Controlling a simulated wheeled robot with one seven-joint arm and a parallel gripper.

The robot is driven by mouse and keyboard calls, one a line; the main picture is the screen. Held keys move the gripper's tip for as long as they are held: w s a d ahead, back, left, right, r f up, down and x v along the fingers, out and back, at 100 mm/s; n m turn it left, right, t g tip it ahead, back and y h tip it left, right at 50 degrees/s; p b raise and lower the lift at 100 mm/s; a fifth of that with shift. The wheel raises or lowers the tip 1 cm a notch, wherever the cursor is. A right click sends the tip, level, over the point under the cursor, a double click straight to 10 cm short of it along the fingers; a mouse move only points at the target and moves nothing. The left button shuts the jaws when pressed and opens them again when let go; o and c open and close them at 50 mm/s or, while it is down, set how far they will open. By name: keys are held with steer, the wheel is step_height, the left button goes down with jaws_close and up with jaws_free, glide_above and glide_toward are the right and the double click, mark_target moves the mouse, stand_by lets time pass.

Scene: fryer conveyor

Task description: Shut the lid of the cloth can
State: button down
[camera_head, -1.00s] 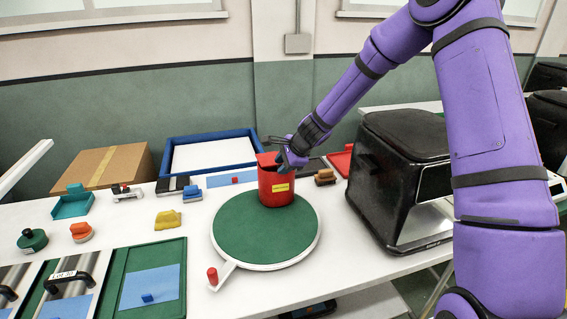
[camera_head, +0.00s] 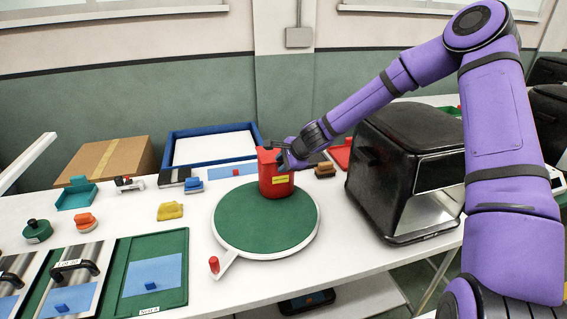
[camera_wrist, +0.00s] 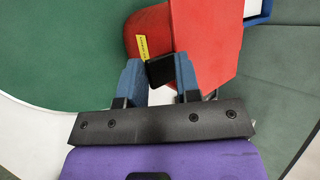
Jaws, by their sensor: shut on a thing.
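The red cloth can (camera_head: 277,184), with a yellow label, stands on the green turntable (camera_head: 262,222) near its back edge. Its red lid (camera_head: 266,154) shows at the top rear of the can. In the wrist view the can (camera_wrist: 148,28) is at top centre, and the flat red lid (camera_wrist: 207,40) is at upper right. My gripper (camera_head: 284,158) is at the can's top. In the wrist view my gripper (camera_wrist: 160,72) has its blue fingers shut on a black block (camera_wrist: 161,71) at the lid's edge. My fingers hide part of the can's top, and I cannot tell the lid's exact angle.
A black oven-like box (camera_head: 405,165) stands close on the right. A brown brush (camera_head: 324,170) and a red tray (camera_head: 341,154) lie between it and the can. A blue-rimmed tray (camera_head: 212,148) is behind. The turntable's handle (camera_head: 214,264) points front left.

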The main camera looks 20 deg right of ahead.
steer(key=shift+d+f, duration=0.15)
steer(key=c, duration=1.2)
jaws_free()
steer(key=shift+c, duration=0.2)
steer(key=v, duration=1)
steer(key=shift+s+r, duration=0.2)
steer(key=shift+r, duration=0.1)
steer(key=shift+d, duration=0.15)
